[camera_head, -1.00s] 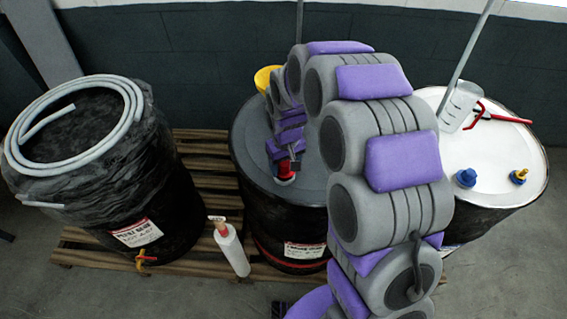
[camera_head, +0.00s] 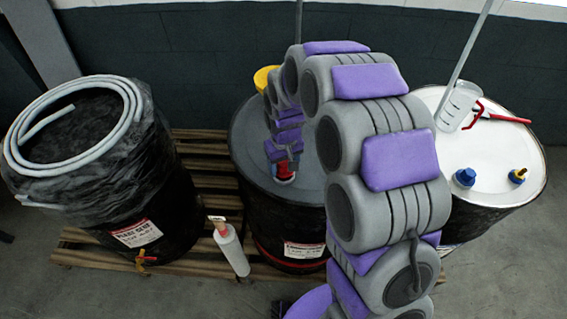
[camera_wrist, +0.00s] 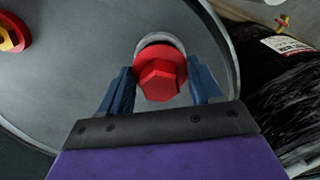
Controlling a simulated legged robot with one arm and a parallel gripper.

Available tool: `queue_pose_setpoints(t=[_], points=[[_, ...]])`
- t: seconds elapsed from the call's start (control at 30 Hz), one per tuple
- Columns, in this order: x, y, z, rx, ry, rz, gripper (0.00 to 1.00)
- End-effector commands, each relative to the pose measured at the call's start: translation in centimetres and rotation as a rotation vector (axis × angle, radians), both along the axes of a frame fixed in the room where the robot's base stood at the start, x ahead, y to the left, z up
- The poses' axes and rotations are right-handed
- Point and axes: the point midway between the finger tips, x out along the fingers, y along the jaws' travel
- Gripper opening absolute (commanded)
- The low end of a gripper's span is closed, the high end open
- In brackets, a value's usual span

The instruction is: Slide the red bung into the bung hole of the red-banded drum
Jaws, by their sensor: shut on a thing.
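The red bung (camera_wrist: 160,75) sits between my gripper's two blue fingers in the wrist view, its hexagonal head facing the camera. My gripper (camera_wrist: 163,82) is shut on it. In the head view the bung (camera_head: 284,173) is at the grey lid (camera_head: 252,135) of the red-banded drum, below my gripper (camera_head: 283,157). The red band (camera_head: 270,257) shows low on that drum. A pale curved rim (camera_wrist: 160,38) shows just beyond the bung in the wrist view. The bung hides the hole, so I cannot tell how deep it sits.
A black-wrapped drum with a coiled hose (camera_head: 130,95) stands left. A white-topped drum (camera_head: 490,150) stands right, bearing a jug (camera_head: 457,108), a red-handled tool and blue fittings. A red-and-yellow fitting (camera_wrist: 12,32) is on the grey lid.

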Motion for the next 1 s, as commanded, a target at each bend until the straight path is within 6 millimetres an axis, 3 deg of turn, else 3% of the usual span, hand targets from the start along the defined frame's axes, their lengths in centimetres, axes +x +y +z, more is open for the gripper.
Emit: queue_pose_setpoints(t=[1.0], points=[[0.0, 0.0, -1.2, 0.0, 0.0, 0.0, 0.35]])
